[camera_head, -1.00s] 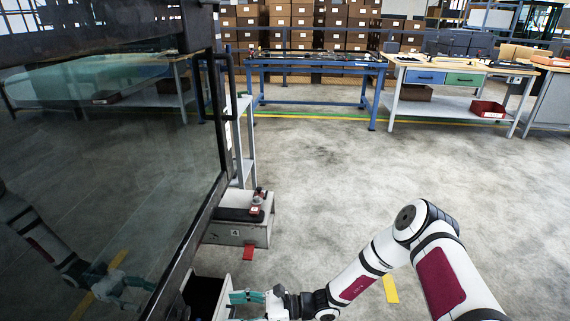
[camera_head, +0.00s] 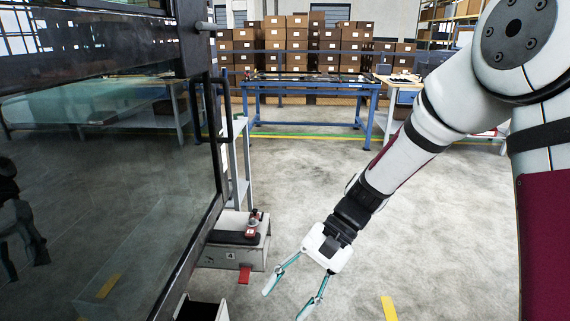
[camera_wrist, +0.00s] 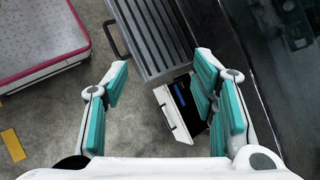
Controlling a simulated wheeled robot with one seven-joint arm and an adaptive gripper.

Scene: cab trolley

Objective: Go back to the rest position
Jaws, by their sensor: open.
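My gripper (camera_head: 290,292) hangs at the end of my arm above the open floor in the head view, fingers pointing down. Its two teal-padded fingers are spread apart with nothing between them. The wrist view also shows the gripper (camera_wrist: 165,105) open and empty. A dark cab with a large glass door (camera_head: 110,190) stands to its left. A small open drawer (camera_wrist: 178,112) with a blue item inside shows below the fingers in the wrist view; only part of it shows at the bottom edge of the head view.
A grey box (camera_head: 235,252) with a red-and-black device on it stands beside the cab, with a red tab at its front. A blue-framed table (camera_head: 310,88) and stacked cartons (camera_head: 300,45) are at the back. The floor (camera_head: 320,180) between is clear.

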